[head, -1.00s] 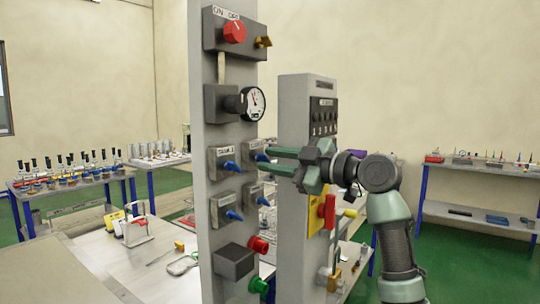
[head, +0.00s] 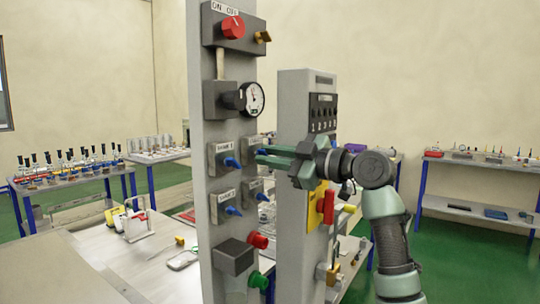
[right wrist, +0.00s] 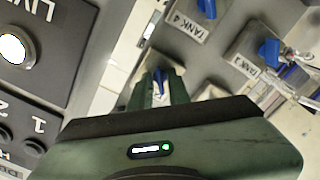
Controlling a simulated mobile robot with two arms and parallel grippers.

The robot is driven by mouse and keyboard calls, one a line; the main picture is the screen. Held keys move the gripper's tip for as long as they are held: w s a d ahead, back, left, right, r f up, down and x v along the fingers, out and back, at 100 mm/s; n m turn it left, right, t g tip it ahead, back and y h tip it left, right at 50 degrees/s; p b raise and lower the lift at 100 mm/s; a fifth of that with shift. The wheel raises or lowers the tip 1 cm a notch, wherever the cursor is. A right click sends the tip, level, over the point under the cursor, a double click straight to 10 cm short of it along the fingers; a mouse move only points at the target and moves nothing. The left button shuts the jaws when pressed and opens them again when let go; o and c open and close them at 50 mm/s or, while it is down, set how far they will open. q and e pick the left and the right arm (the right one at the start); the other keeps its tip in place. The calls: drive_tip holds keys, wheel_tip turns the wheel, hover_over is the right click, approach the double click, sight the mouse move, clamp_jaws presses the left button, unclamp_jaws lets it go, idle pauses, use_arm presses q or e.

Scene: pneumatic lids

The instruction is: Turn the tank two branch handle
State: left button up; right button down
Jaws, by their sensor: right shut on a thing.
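The tank two branch handle is a small blue lever on the upper right grey valve block (head: 248,146) of the tall panel. In the head view my fingers mostly hide it. My right gripper (head: 261,156) reaches in from the right and is shut on this handle. In the right wrist view the blue handle (right wrist: 159,78) shows between the green fingers of the gripper (right wrist: 161,92). Its own label is hidden. My left gripper is not in view.
Other blue handles sit close by: upper left (head: 231,162), lower left (head: 233,211) and lower right (head: 262,197). A pressure gauge (head: 255,98) and a red knob (head: 233,28) are above. A second grey panel (head: 292,205) stands just behind my right gripper.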

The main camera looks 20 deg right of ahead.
drive_tip(key=shift+m+p, duration=4.7)
drive_tip(key=shift+m, duration=3.7)
drive_tip(key=c, duration=1.6)
unclamp_jaws()
drive_tip(key=b+v, duration=0.3)
drive_tip(key=v, duration=0.5)
